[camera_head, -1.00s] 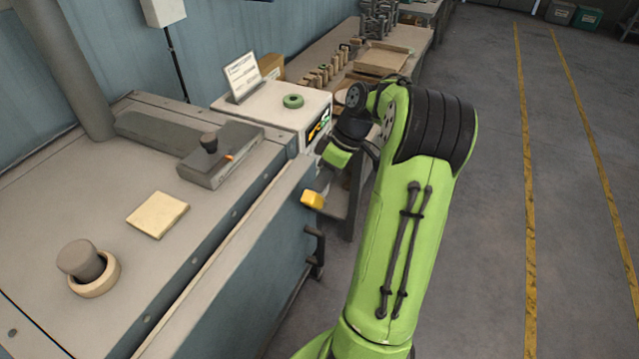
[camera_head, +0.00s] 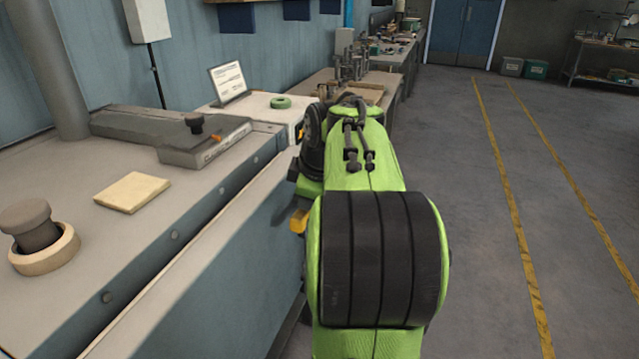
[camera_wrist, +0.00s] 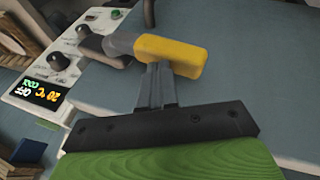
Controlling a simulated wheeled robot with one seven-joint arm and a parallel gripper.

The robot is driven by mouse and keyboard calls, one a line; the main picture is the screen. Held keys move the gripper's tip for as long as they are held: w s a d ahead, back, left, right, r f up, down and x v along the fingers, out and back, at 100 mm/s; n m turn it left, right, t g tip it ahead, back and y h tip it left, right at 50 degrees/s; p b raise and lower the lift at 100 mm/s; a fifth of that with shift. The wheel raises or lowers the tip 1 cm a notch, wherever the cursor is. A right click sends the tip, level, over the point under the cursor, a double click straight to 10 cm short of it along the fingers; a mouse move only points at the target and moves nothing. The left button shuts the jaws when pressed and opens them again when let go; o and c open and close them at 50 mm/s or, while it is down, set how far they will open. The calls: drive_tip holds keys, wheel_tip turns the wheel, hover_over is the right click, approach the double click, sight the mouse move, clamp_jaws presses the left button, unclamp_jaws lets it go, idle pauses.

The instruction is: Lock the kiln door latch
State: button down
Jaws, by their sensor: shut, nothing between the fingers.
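The kiln door latch has a yellow handle (camera_wrist: 170,55) on a grey shaft. In the wrist view it lies across the picture just beyond my fingertips. My gripper (camera_wrist: 158,72) is shut and empty, with its fingertips at or very near the handle; I cannot tell if they touch. In the head view the yellow handle (camera_head: 299,221) shows at the left edge of my green arm, which hides the rest of the latch and my gripper. The blue-grey kiln door (camera_wrist: 240,90) lies behind the handle in the wrist view.
A control panel (camera_wrist: 60,60) with knobs and a lit display is left of the latch. The floor at right is clear.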

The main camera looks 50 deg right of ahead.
drive_tip(key=shift+s+a+f+b, duration=0.15)
drive_tip(key=shift+a+f+b, duration=0.4)
drive_tip(key=shift+f, duration=0.25)
drive_tip(key=shift+s+a+f+b, duration=0.1)
drive_tip(key=shift+s+f+b, duration=0.05)
drive_tip(key=shift+f+b, duration=0.2)
